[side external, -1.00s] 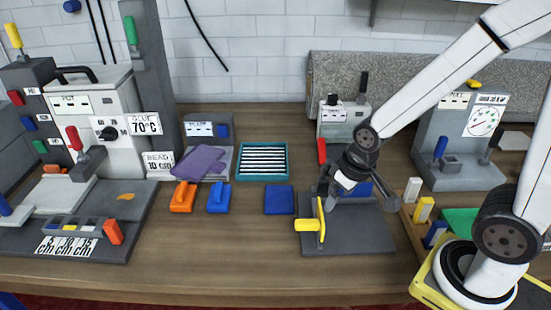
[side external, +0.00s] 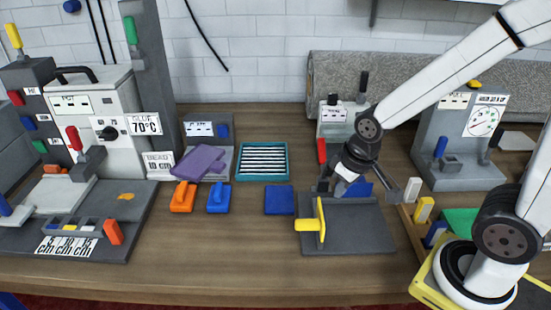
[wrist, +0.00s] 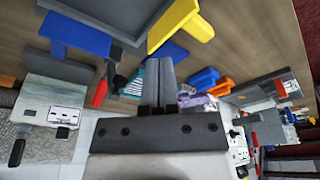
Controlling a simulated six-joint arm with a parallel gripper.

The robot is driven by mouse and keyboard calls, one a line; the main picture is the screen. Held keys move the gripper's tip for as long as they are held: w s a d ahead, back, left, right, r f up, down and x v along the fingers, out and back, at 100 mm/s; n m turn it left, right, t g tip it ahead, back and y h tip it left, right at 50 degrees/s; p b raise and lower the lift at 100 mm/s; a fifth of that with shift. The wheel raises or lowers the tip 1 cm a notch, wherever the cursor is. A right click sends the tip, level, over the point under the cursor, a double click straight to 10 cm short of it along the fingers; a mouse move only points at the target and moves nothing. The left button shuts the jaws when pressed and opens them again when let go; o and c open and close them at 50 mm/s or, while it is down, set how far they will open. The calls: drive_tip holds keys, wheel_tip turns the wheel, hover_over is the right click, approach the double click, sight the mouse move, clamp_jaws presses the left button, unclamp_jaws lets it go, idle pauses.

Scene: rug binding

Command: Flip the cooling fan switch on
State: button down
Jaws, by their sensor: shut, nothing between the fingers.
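No switch can be read as the cooling fan's; most labels are too small. A teal-framed slatted panel (side external: 262,161) lies on the table at the middle back. Behind it to the left is a grey unit (side external: 223,130) with a small label and a blue part, partly hidden by a purple piece (side external: 199,161). My gripper (side external: 341,187) is over the dark grey fixture plate (side external: 360,237), right of the teal panel. In the wrist view its fingers (wrist: 160,66) are together and empty.
The fixture has a yellow handle (side external: 311,223) and a blue part (side external: 357,188). A grey box (side external: 337,122) with a red lever (side external: 322,151) stands behind. Orange (side external: 183,197) and blue (side external: 219,199) blocks lie left. At far left is a glue machine (side external: 100,110).

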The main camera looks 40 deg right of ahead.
drive_tip(key=w+r+n+t, duration=0.3)
drive_tip(key=w+n+t, duration=1.55)
drive_tip(key=w, duration=1.25)
drive_tip(key=shift+n+g, duration=0.55)
drive_tip(key=shift+g, duration=0.2)
drive_tip(key=f, duration=1.2)
drive_tip(key=shift+w+a+f, duration=0.2)
drive_tip(key=shift+a+f, duration=0.05)
drive_tip(key=shift+f, duration=0.1)
drive_tip(key=shift+w, duration=0.15)
approach(218, 130)
drive_tip(key=shift+w+a, duration=1.4)
drive_tip(key=shift+w, duration=0.3)
drive_tip(key=shift+w+d+r, duration=0.25)
drive_tip(key=shift+w+d, duration=0.45)
drive_tip(key=shift+w, duration=0.05)
drive_tip(key=shift+w+d+r, duration=0.25)
drive_tip(key=shift+w+d, duration=0.45)
